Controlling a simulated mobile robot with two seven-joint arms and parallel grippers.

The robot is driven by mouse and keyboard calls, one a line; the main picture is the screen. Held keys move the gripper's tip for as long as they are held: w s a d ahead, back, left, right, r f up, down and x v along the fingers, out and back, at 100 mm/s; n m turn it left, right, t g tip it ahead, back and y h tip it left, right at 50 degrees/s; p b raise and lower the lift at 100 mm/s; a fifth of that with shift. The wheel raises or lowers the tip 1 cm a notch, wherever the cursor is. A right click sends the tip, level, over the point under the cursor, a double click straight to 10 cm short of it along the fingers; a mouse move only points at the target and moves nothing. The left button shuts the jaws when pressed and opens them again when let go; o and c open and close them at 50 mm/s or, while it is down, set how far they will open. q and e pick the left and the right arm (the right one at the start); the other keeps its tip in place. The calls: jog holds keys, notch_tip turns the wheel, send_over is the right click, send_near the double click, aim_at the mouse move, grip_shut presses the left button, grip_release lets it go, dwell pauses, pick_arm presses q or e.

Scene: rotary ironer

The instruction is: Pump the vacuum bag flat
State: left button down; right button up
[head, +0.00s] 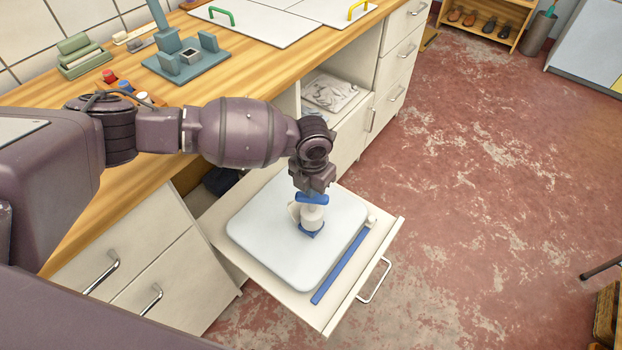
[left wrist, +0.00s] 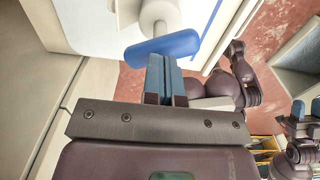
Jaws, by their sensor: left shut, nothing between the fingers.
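The vacuum bag (head: 262,232) is a pale, rounded, slightly puffed pad lying on a pulled-out drawer board; it also shows in the left wrist view (left wrist: 90,25). A small pump (head: 312,215), white with a blue foot and a blue crossbar handle (left wrist: 163,47), stands upright on it. My left gripper (head: 314,191) is shut and empty, pointing down with its fingertips (left wrist: 163,66) at the handle; the wrist view shows them touching or nearly touching it. My right gripper (left wrist: 307,112) appears small at the right of the left wrist view, its blue fingers apart, away from the pump.
A blue strip (head: 341,265) lies along the bag's right side. The pulled-out board (head: 325,318) has a metal handle (head: 374,280) and sticks out over the red floor (head: 480,200). The wooden counter (head: 265,75) behind holds a blue-grey stand (head: 186,60) and small items.

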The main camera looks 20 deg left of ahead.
pick_arm(q)
jog(key=shift+r+p, duration=1.2)
jog(key=shift+r, duration=1.85)
pick_arm(e)
jog(key=shift+t, duration=0.3)
jog(key=shift+w+r, duration=0.3)
jog(key=shift+r, duration=0.3)
jog(key=shift+w+r, duration=0.25)
jog(key=shift+r, duration=0.4)
jog(key=shift+w+r, duration=0.3)
jog(key=shift+r, duration=0.3)
